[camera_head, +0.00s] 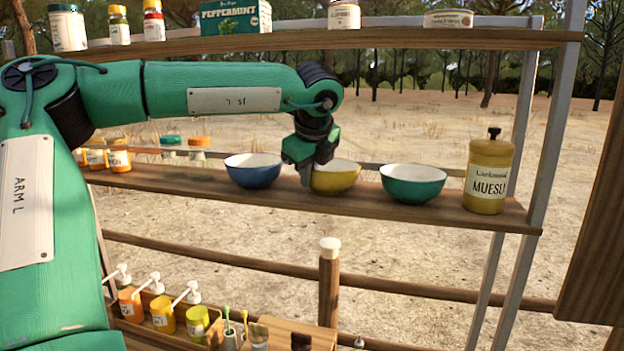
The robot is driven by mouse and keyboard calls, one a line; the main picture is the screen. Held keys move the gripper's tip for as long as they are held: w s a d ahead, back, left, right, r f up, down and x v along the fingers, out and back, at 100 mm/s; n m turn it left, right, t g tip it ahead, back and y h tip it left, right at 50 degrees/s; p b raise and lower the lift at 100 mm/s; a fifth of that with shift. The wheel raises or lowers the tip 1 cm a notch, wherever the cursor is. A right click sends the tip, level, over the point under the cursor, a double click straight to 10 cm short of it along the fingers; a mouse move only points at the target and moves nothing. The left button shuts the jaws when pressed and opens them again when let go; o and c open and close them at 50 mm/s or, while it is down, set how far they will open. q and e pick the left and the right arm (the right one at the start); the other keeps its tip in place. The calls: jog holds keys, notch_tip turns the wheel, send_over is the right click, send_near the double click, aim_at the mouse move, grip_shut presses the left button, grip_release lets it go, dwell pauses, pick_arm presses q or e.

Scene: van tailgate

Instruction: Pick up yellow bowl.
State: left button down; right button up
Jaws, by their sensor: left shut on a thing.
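The yellow bowl (336,177) stands upright on the middle shelf, between a blue bowl (253,170) and a green bowl (412,184). My left gripper (307,178) reaches down from above at the yellow bowl's left side. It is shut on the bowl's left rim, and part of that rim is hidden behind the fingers. The bowl looks level and at shelf height; I cannot tell whether it touches the shelf. My right gripper is not in view.
The wooden middle shelf (470,217) holds a muesli jar (489,172) at its right end and small jars at its left. An upper shelf (400,39) with jars and a peppermint box (235,16) runs above. Below are pump bottles (162,313) and a wooden post (329,285).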

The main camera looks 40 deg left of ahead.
pick_arm(q)
jog(key=shift+r+b, duration=0.25)
jog(key=shift+b, duration=0.05)
notch_tip(320, 180, up, 2)
jog(key=shift+r+b, duration=0.1)
jog(key=shift+b, duration=0.7)
jog(key=s+d+b, duration=0.7)
jog(key=s+d, duration=0.3)
jog(key=d, duration=0.4)
jog(key=shift+s+d, duration=0.3)
jog(key=shift+r, duration=0.1)
